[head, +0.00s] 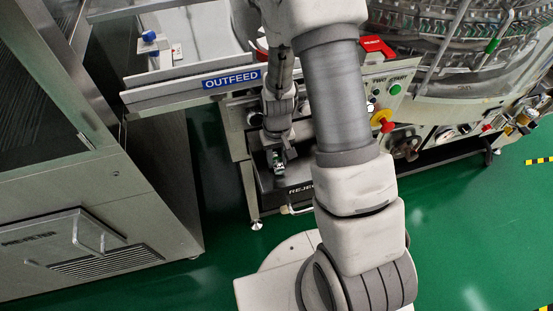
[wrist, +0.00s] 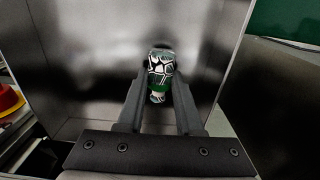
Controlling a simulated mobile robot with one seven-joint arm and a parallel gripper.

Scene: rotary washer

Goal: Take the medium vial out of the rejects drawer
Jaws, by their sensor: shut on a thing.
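The vial (wrist: 160,66) stands between the two black fingers of my gripper (wrist: 161,80) in the wrist view. It shows a black-and-white pattern with green on its lower part. My gripper is shut on it. Metal walls of the rejects drawer (wrist: 75,45) surround the vial and fingers. In the head view my gripper (head: 279,162) points down into the open drawer, whose dark front (head: 300,189) carries a partly hidden "REJECT" label. My arm covers part of the drawer. Whether the vial touches the drawer floor I cannot tell.
The outfeed rail (head: 190,86) runs above the drawer, close to my arm. To the right are a control panel with a red-and-yellow emergency stop (head: 381,121) and a green button. A steel cabinet (head: 80,190) stands at the left.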

